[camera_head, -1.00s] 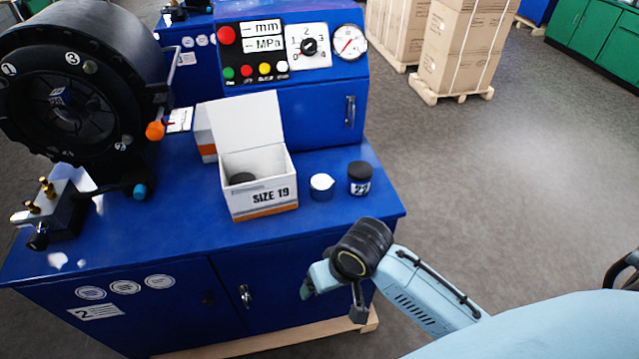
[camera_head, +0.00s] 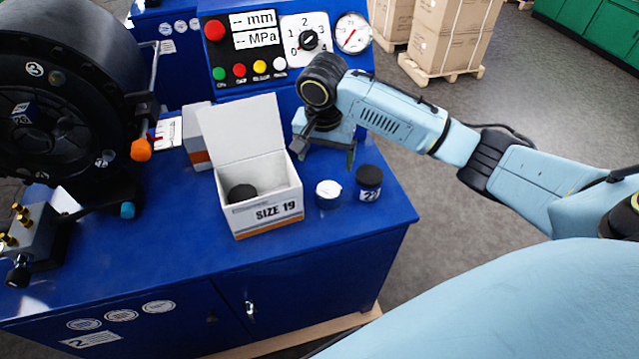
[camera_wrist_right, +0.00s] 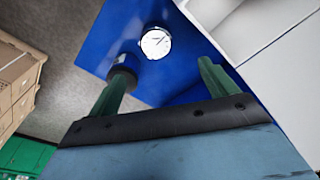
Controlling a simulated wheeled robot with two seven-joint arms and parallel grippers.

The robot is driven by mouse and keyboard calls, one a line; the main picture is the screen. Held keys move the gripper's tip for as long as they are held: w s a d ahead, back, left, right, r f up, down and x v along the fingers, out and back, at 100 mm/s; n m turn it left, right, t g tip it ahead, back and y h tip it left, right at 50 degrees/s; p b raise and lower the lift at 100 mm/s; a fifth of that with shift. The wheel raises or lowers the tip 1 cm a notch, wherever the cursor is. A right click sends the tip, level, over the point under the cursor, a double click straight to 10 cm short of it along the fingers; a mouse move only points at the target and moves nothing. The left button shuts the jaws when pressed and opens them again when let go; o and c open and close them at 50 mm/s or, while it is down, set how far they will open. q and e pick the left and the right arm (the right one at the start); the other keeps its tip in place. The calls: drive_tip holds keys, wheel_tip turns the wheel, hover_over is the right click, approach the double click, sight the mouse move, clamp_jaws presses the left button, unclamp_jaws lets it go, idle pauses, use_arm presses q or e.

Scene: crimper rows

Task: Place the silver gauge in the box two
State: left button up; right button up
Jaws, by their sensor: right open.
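The silver gauge (camera_head: 328,193) stands on the blue table, right of the open white box (camera_head: 264,212) marked SIZE 19. Its round white dial also shows face-up in the right wrist view (camera_wrist_right: 155,43). A dark round piece lies inside the box. My right gripper (camera_head: 324,148) is open and empty, above the table behind the gauge in the head view. In the right wrist view its green fingers (camera_wrist_right: 163,80) point toward the gauge, which appears beyond and between the tips, apart from them. My left gripper is not in view.
A black-lidded jar (camera_head: 368,183) stands close right of the gauge. The box's raised lid (camera_head: 238,132) stands left of my right gripper. Another box (camera_head: 196,135) sits behind it. The crimping machine (camera_head: 60,100) fills the left.

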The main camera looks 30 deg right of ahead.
drive_tip(key=f, duration=0.3)
drive_tip(key=shift+w+d, duration=0.25)
drive_tip(key=shift+d, duration=0.05)
hover_over(329, 189)
drive_tip(key=f, duration=0.4)
drive_tip(key=shift+w+a+f+b, duration=0.3)
drive_tip(key=shift+s+d+f, duration=0.1)
drive_tip(key=shift+s+f, duration=0.05)
drive_tip(key=shift+f, duration=1.2)
drive_tip(key=shift+s+d+f, duration=0.1)
drive_tip(key=shift+s+f, duration=0.05)
drive_tip(key=shift+f, duration=1.2)
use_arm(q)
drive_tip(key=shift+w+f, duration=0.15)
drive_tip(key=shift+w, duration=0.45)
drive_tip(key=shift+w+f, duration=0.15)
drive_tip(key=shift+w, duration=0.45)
use_arm(e)
drive_tip(key=shift+c, duration=0.5)
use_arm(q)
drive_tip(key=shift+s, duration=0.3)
use_arm(e)
drive_tip(key=shift+r, duration=0.1)
drive_tip(key=c, duration=1.2)
